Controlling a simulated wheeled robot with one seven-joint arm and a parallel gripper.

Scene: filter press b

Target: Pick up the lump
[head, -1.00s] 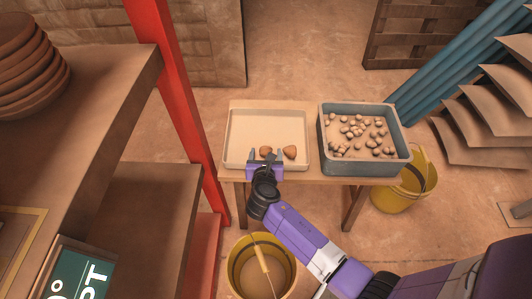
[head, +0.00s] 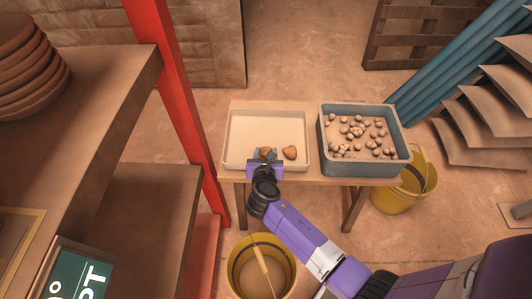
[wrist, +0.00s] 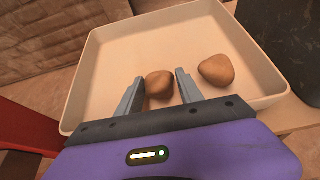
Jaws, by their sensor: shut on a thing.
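Two brown lumps lie in the cream tray (head: 240,130) on the table. My gripper (head: 265,156) is low over the tray's near side and shut on the left lump (head: 265,150). In the wrist view this lump (wrist: 159,85) is between the two grey fingers of my gripper (wrist: 158,82), close to the tray floor; I cannot tell whether it touches the floor. The right lump (head: 290,152) lies just right of my gripper, apart from it. It also shows in the wrist view, outside the right finger (wrist: 217,70).
A grey-blue bin (head: 364,168) with many small pale lumps stands right of the tray on the wooden table (head: 310,180). A red post (head: 172,90) rises on the left. Yellow buckets (head: 405,192) stand on the floor. The tray's far half is clear.

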